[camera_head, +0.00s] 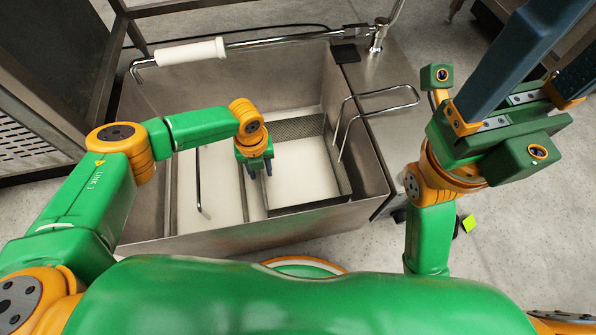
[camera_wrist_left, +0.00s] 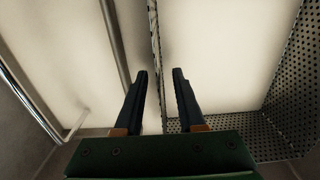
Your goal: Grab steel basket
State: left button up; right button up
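The steel basket (camera_head: 303,127) is a perforated, open-topped box in the right half of the metal basin. Its bent wire handle (camera_head: 385,108) rises over the basin's right rim. In the left wrist view its perforated wall (camera_wrist_left: 292,75) runs down the right side and along the bottom. My left gripper (camera_head: 258,172) is low in the basin at the basket's left side. Its two fingers (camera_wrist_left: 162,73) are apart, with the thin left wall's line between them; I cannot tell whether they touch it. My right gripper (camera_head: 563,52) is raised at the upper right, fingers apart and empty.
The deep steel basin (camera_head: 225,238) surrounds my left gripper. A chrome pipe with a white sleeve (camera_head: 190,52) crosses its back rim. A thin metal rod (camera_head: 199,180) stands left of my left gripper. A small yellow-green block (camera_head: 468,223) lies on the floor.

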pick_arm(q)
grip_shut()
jog(key=shift+d, duration=0.1)
dwell(1.2)
